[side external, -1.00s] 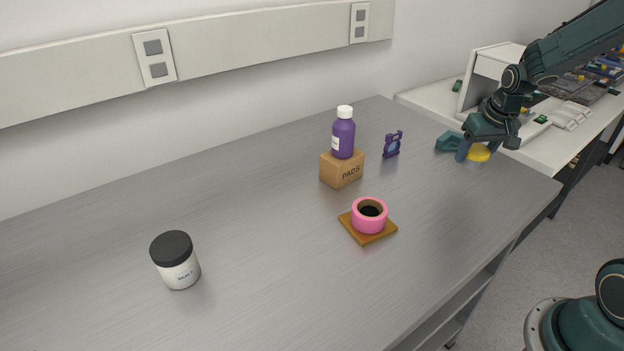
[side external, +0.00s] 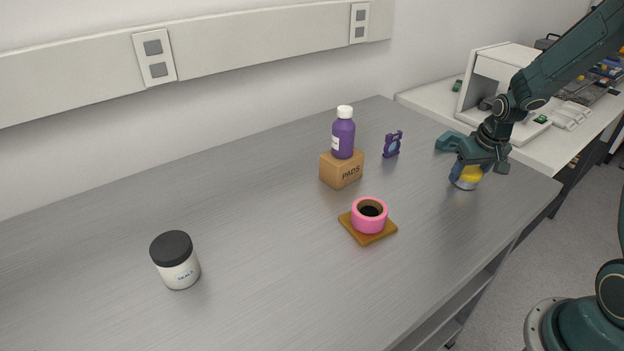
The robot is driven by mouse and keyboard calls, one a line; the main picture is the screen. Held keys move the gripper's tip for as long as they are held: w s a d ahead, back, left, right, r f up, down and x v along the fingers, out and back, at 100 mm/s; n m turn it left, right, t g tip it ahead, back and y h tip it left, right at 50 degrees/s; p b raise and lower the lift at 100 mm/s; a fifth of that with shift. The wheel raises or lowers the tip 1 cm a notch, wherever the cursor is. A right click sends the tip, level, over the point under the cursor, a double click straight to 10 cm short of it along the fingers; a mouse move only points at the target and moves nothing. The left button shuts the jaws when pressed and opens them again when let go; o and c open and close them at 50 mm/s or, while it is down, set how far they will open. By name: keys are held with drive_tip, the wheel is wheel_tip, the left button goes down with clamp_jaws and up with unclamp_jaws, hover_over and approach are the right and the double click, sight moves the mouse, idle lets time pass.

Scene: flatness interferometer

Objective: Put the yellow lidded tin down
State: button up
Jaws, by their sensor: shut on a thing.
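A teal object (side external: 448,142) lies just behind my gripper. A purple clip-like item (side external: 392,144), a purple bottle (side external: 343,135) on a cardboard box (side external: 341,170), and pink tape (side external: 369,214) on a wooden square (side external: 350,231) stand leftward. A dark-lidded jar (side external: 176,262) is far left. The front right table is clear.

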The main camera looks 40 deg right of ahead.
sight(475, 182)
drive_tip(key=shift+f, duration=0.1)
drive_tip(key=o, duration=1)
drive_tip(key=v, duration=1.2)
drive_tip(key=shift+s, duration=0.1)
drive_tip(key=s+a+r+n+t, duration=0.1)
drive_tip(key=s+a+r, duration=0.1)
drive_tip(key=a+r, duration=0.3)
drive_tip(key=s+a+r+n, duration=0.1)
drive_tip(key=s+a+r, duration=0.15)
drive_tip(key=a, duration=0.35)
drive_tip(key=s+a+r+n+t+y, duration=0.1)
drive_tip(key=s+a+n+t, duration=0.1)
drive_tip(key=s+a, duration=0.7)
drive_tip(key=s+n, duration=0.1)
drive_tip(key=s, duration=0.1)
drive_tip(key=shift+s+r, duration=0.25)
drive_tip(key=shift+r, duration=0.1)
